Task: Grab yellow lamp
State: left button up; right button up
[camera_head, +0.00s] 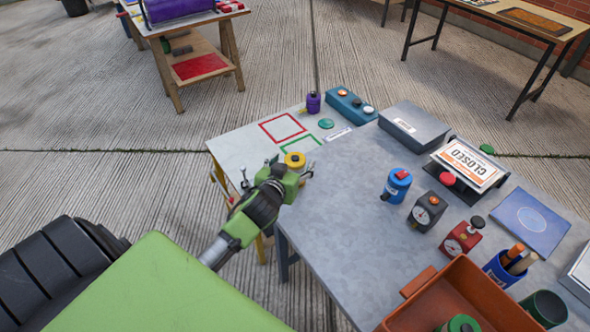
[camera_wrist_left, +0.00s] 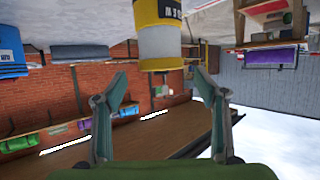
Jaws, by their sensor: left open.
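The yellow lamp (camera_head: 295,159) stands on the white-topped table, beside the green square outline. In the left wrist view it shows as a yellow and white cylinder (camera_wrist_left: 160,44) with a dark label, upside down in the picture at the top middle. My left gripper (camera_head: 289,168) is at the near side of the lamp. Its two fingers are spread, and in the left wrist view the gripper (camera_wrist_left: 160,77) has the lamp just beyond the gap between its fingertips. I cannot tell whether either finger touches it. My right gripper is not in view.
Red (camera_head: 282,128) and green (camera_head: 300,143) square outlines mark the white table (camera_head: 235,146). A purple lamp (camera_head: 313,102) and teal button box (camera_head: 350,105) stand behind. The adjoining grey table (camera_head: 340,215) holds a blue canister (camera_head: 397,185), gauges and an orange crate (camera_head: 420,282).

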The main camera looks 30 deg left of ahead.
aim_at(295, 157)
pick_arm(q)
jog(key=shift+x, duration=1.95)
jog(key=shift+r, duration=0.1)
jog(key=c, duration=1.8)
grip_shut()
jog(key=shift+r, duration=0.15)
